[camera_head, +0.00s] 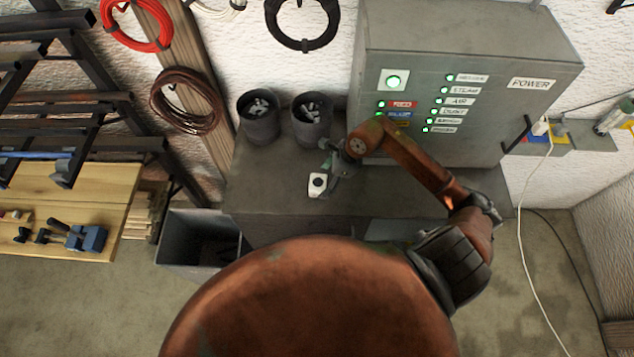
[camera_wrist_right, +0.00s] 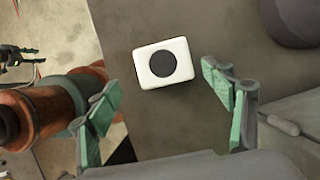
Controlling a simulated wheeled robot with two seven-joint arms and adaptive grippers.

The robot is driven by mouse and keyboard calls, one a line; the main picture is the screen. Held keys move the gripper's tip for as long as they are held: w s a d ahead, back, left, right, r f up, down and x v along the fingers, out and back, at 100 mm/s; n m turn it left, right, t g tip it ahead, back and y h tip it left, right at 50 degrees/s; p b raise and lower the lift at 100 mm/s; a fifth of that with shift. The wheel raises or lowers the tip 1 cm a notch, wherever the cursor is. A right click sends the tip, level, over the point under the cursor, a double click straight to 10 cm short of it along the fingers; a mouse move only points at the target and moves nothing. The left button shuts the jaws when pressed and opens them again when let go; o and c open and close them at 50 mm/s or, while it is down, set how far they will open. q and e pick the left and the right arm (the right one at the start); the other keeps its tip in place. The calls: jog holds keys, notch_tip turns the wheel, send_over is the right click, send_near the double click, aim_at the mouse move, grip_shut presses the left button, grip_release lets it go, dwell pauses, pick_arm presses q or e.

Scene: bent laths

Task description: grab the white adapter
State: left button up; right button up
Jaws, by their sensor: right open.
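The white adapter (camera_head: 318,185) is a small white block with a round black disc on its top. It lies flat on the grey cabinet top, near its front edge. It also shows in the right wrist view (camera_wrist_right: 147,77), just beyond the fingertips. My right gripper (camera_head: 334,163) is just behind and to the right of the adapter in the head view. Its green fingers are spread apart and empty in the wrist view (camera_wrist_right: 163,94), and they do not touch the adapter. I cannot make out my left gripper.
Two dark cups (camera_head: 258,117) (camera_head: 311,118) with small parts stand behind the adapter. A grey power box (camera_head: 460,75) with green lights stands behind my right arm. A grey bin (camera_head: 188,262) is below left, beside a wooden bench (camera_head: 70,190). The cabinet top (camera_head: 262,185) left of the adapter is clear.

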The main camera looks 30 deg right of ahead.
aim_at(320, 182)
jog(key=shift+w+a+f+p, duration=0.2)
jog(key=shift+w+f+p, duration=0.15)
jog(key=shift+f, duration=0.15)
jog(key=shift+w+a+f+p, duration=0.2)
jog(key=shift+w+f+p, duration=0.15)
jog(key=shift+f, duration=0.15)
jog(key=x, duration=0.2)
jog(key=shift+a+f+p, duration=0.1)
jog(key=shift+f+p, duration=0.3)
jog(key=shift+s+f, duration=0.1)
jog(key=shift+f, duration=0.1)
jog(key=shift+w, duration=0.2)
jog(key=shift+c, duration=1)
jog(key=shift+s, duration=0.15)
jog(key=c, duration=0.5)
jog(key=shift+c, duration=1.4)
pick_arm(q)
jog(key=shift+w+r, duration=0.45)
jog(key=shift+r, duration=0.2)
jog(key=shift+w+r, duration=0.45)
jog(key=shift+r, duration=0.2)
pick_arm(e)
jog(key=c, duration=0.3)
